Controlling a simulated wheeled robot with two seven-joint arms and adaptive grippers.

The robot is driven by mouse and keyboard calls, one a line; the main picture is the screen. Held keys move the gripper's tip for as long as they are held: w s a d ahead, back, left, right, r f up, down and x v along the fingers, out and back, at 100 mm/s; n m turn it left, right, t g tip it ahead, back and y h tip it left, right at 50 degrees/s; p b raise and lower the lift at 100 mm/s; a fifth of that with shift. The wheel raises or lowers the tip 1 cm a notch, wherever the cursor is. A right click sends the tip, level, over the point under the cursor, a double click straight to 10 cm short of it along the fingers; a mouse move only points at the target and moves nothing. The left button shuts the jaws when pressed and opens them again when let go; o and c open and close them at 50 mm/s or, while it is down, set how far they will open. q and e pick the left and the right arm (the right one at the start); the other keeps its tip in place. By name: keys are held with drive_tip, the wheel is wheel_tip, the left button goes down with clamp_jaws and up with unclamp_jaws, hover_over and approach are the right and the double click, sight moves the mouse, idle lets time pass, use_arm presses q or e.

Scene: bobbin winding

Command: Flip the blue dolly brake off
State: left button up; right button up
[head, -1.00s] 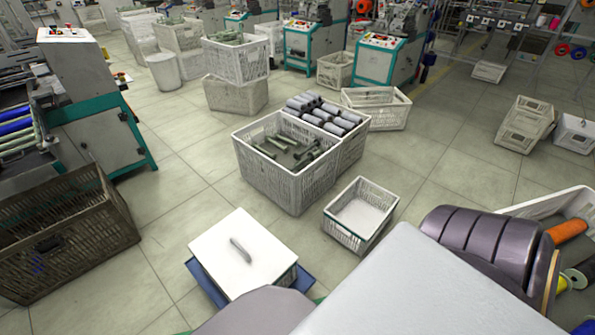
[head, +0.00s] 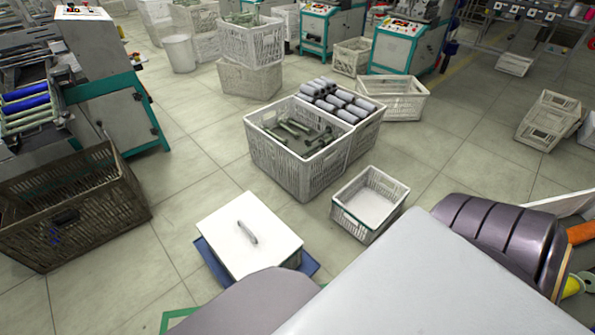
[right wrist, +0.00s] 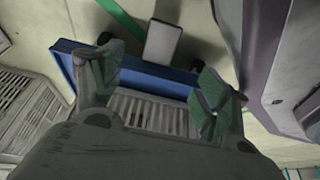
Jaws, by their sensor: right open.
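The blue dolly (head: 309,265) stands on the floor at the lower middle of the head view, under a white box with a handled lid (head: 265,222). In the right wrist view the dolly's blue edge (right wrist: 180,80) crosses behind my fingers. A light grey pedal-like plate (right wrist: 163,42), which looks like the brake, sticks out from that edge between two dark casters. My right gripper (right wrist: 155,80) is open and empty, its green-padded fingers apart on either side of the plate in the picture. Contact cannot be told. My left gripper is in neither current view.
Green floor tape (right wrist: 120,20) runs near the dolly. A brown slatted crate (head: 75,215) stands left. A small white basket (head: 352,230) and larger crates (head: 300,170) stand right and behind. Open floor lies between the brown crate and the dolly.

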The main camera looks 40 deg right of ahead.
sight(297, 304)
drive_tip(key=shift+b+x, duration=1.15)
drive_tip(key=shift+x, duration=1.25)
drive_tip(key=shift+b+x, duration=0.55)
drive_tip(key=shift+x, duration=0.4)
drive_tip(key=shift+w+f, duration=0.1)
drive_tip(key=shift+f, duration=0.2)
drive_tip(key=shift+w+f+b, duration=0.25)
drive_tip(key=shift+f+b, duration=0.3)
drive_tip(key=shift+f, duration=0.05)
drive_tip(key=shift+w+f+b, duration=0.25)
drive_tip(key=shift+f+b, duration=0.1)
drive_tip(key=shift+f, duration=0.2)
use_arm(q)
drive_tip(key=shift+w+d+r+t+h+b, duration=0.3)
drive_tip(key=shift+d+r+t+h+b, duration=0.15)
drive_tip(key=shift+d, duration=0.25)
drive_tip(key=shift+w+d+r+t+h+b, duration=0.2)
drive_tip(key=shift+w+d+r+t+h, duration=0.15)
drive_tip(key=shift+d+r+t, duration=0.25)
use_arm(e)
drive_tip(key=shift+x, duration=1.2)
drive_tip(key=shift+c, duration=0.3)
